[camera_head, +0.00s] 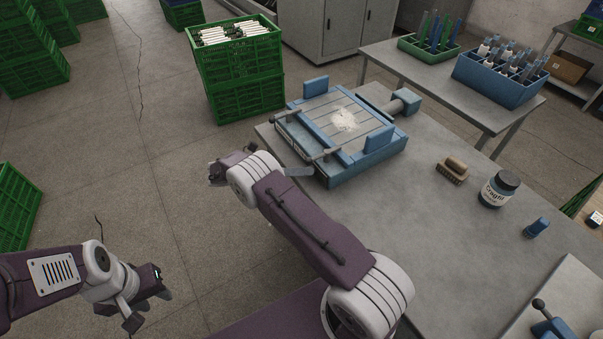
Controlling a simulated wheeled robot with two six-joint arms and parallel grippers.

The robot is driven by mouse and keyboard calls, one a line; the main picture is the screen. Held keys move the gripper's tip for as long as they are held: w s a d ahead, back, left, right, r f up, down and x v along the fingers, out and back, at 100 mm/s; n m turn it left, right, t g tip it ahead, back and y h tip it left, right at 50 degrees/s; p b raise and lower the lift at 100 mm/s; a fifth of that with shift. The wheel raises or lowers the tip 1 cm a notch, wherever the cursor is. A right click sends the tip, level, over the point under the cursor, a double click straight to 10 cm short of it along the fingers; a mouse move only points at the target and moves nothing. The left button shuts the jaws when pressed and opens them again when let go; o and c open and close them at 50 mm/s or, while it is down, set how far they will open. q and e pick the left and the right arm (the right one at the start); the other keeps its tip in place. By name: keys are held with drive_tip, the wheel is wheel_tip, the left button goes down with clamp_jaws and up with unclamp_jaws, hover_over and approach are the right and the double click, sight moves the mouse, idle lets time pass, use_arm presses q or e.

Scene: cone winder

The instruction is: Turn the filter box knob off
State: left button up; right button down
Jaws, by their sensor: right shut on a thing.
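The filter box appears to be the blue slatted box (377,158) with white fluff on top, at the far left end of the grey workbench. My right arm reaches up from the bottom middle to the box's near left side. My left gripper (150,309) is open and empty, low at the left over the floor, well away from the box.
A second table (410,62) holds a blue divided bin (500,83). The floor at left is mostly clear.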

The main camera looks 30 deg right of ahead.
idle(0.4)
drive_tip(key=c, duration=1.3)
unclamp_jaws()
drive_tip(key=shift+b+v, duration=1.25)
drive_tip(key=shift+v, duration=3.25)
drive_tip(key=shift+f, duration=0.1)
